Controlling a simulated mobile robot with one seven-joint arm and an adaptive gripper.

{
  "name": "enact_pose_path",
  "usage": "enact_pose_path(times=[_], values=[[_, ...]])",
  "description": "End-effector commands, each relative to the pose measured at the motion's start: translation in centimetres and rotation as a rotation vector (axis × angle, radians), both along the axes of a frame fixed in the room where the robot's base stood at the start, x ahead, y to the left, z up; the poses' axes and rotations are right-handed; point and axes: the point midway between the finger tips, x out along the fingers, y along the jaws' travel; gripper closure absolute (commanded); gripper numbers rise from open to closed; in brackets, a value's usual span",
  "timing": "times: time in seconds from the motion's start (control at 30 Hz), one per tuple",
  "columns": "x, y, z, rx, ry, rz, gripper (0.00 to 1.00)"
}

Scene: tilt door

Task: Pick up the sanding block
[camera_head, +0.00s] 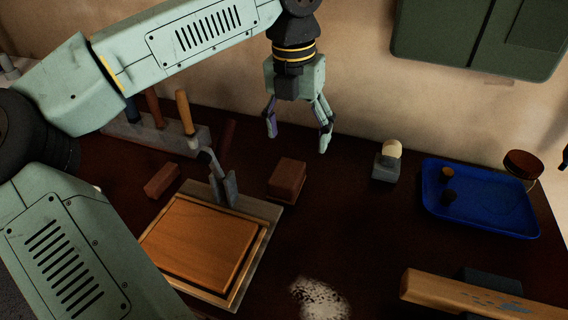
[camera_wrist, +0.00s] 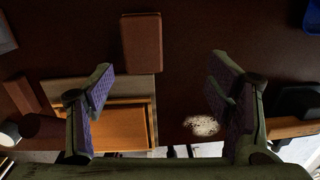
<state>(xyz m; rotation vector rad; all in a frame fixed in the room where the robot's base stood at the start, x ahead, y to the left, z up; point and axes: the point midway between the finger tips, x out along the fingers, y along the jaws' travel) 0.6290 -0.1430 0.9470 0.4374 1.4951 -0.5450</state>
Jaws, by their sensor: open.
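A reddish-brown rectangular block (camera_head: 287,180), which looks like the sanding block, lies on the dark bench just right of a framed wooden panel. In the wrist view the block (camera_wrist: 142,42) is beyond the fingertips, left of centre. A smaller brown block (camera_head: 161,180) lies farther left; I cannot rule it out as the sanding block. My gripper (camera_head: 297,138) hangs above the bench, beyond and above the larger block, with fingers apart and nothing between them. Both fingers of my gripper (camera_wrist: 160,85) show in the wrist view, clear of the block.
The framed wooden panel (camera_head: 200,240) has a grey clamp-like tool (camera_head: 221,180) at its far edge. A tool rack (camera_head: 160,135) stands behind. A grey block with a cream knob (camera_head: 386,168) and a blue tray (camera_head: 478,215) are right. A plank (camera_head: 460,295) lies front right.

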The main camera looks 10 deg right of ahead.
Motion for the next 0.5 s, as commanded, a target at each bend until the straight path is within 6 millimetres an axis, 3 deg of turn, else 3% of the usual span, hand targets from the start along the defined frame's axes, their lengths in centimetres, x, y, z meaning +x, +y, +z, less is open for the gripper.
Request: enact_pose_path(times=[0.13,0.33,0.5], values=[[0.6,1.6,-1.3,0.077,-0.002,0.040,0.27],[0.6,1.6,-4.5,0.074,0.001,0.038,0.27],[0.6,1.5,-5.9,0.073,-0.001,0.038,0.27]])
